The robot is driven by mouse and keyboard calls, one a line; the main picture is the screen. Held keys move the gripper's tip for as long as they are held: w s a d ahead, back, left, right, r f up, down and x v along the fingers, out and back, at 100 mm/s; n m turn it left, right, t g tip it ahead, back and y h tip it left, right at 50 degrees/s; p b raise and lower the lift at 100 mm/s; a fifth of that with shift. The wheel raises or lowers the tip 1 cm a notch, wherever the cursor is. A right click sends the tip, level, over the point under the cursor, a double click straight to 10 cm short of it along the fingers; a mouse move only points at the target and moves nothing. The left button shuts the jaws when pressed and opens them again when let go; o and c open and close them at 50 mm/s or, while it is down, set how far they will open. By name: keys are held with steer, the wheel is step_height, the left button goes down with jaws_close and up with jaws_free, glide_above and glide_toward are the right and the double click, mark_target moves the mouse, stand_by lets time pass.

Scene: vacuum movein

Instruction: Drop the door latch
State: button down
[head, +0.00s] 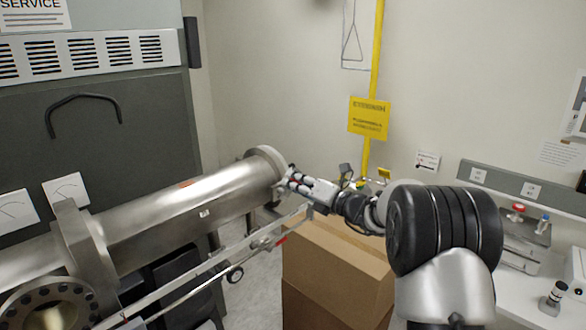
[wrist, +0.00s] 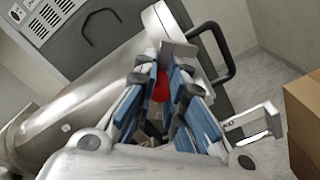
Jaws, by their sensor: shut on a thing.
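The steel vacuum chamber (head: 190,203) is a long cylinder lying across the left of the head view, with a flanged door end (head: 266,156) at its right. My gripper (head: 287,180) is at that end, reaching in from the right. In the wrist view, my gripper (wrist: 178,68) has its blue-padded fingers closed in on a small grey metal block (wrist: 179,52) at the chamber's end, which appears to be the door latch. A red part (wrist: 161,88) shows between the fingers. The fingers hide most of the latch, so its angle cannot be told.
A black looped handle (wrist: 229,70) is just right of the fingers. Cardboard boxes (head: 338,255) stand below my arm. A metal rail (head: 190,268) runs in front of the chamber. A yellow post with a sign (head: 368,118) stands behind. A bench (head: 525,295) is at the right.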

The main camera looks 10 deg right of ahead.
steer(key=m+p, duration=0.5)
steer(key=shift+w+d, duration=0.4)
steer(key=shift+f+m, duration=0.15)
steer(key=shift+m, duration=0.25)
steer(key=c, duration=1.8)
jaws_free()
steer(key=shift+s, duration=0.1)
steer(key=shift+o, duration=1.1)
steer(key=shift+f, duration=0.3)
steer(key=shift+s+f, duration=0.1)
